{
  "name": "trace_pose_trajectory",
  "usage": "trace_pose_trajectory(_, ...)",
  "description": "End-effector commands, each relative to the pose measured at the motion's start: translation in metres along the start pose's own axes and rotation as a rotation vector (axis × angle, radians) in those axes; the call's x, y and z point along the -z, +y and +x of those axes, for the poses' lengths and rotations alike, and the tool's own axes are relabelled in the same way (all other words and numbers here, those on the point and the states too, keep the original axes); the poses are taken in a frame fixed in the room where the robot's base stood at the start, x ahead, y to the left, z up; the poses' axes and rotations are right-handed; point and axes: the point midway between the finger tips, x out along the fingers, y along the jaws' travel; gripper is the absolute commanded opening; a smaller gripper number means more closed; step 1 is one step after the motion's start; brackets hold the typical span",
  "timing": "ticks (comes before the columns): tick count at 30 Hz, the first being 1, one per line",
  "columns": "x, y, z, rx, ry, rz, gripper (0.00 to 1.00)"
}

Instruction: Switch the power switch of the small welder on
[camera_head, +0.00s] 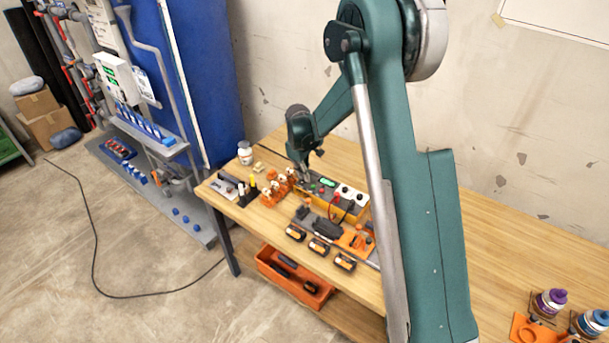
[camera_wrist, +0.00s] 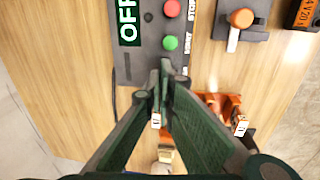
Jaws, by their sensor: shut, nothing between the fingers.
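A long box with a dark top panel, which I take to be the small welder, stands on the bench in the head view (camera_head: 350,208). It has a lit green display, red and green buttons and white dials. In the wrist view its panel (camera_wrist: 152,42) shows a display (camera_wrist: 129,22) reading OFF, a red button (camera_wrist: 172,8) and a green button (camera_wrist: 169,43). I cannot tell which part is the power switch. My gripper (camera_wrist: 165,66) is shut and empty, its tips over the panel's near end beside the green button. In the head view my gripper (camera_head: 306,176) is at the box's left end.
A grey plate with an orange-capped lever (camera_wrist: 240,20) lies right of the panel in the wrist view. Orange holders (camera_head: 275,190) and several black-orange packs (camera_head: 319,247) sit close by on the bench.

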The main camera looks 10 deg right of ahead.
Motion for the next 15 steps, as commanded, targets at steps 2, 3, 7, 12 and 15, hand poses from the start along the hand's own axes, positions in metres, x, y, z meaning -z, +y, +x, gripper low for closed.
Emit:
trace_pose_trajectory(2, 0.0, 0.002, 0.004, 0.023, 0.0, 0.002, 0.0)
trace_pose_trajectory(3, 0.0, 0.003, 0.006, 0.042, 0.0, 0.004, 0.0)
trace_pose_trajectory(7, 0.0, 0.005, 0.013, 0.095, 0.0, 0.001, 0.0)
trace_pose_trajectory(12, 0.0, 0.008, 0.014, 0.093, 0.0, 0.001, 0.0)
trace_pose_trajectory(15, 0.0, 0.01, 0.014, 0.092, 0.0, 0.001, 0.0)
